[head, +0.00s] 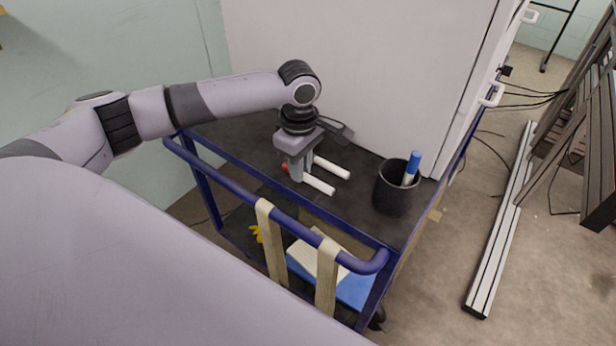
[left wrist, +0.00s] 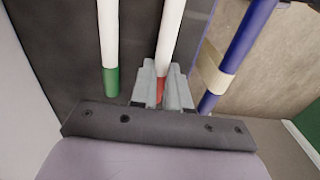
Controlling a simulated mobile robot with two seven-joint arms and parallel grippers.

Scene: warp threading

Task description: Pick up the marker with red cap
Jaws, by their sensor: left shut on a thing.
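The marker with red cap (head: 318,184) has a white body and lies on or just above the dark cart top. In the left wrist view its white body (left wrist: 172,38) runs away from me and its red cap sits between the fingers. My left gripper (head: 300,172) points down and is shut on this marker near the cap. The fingers (left wrist: 162,85) partly hide the cap. I cannot tell if the marker is clear of the surface. My right gripper is not in view.
A second white marker (head: 332,167), with a green cap (left wrist: 111,82), lies beside it. A black cup (head: 393,190) holding a blue-capped marker (head: 413,166) stands to the right. The cart's blue rail (head: 237,189) borders the near side; a white panel (head: 365,75) stands behind.

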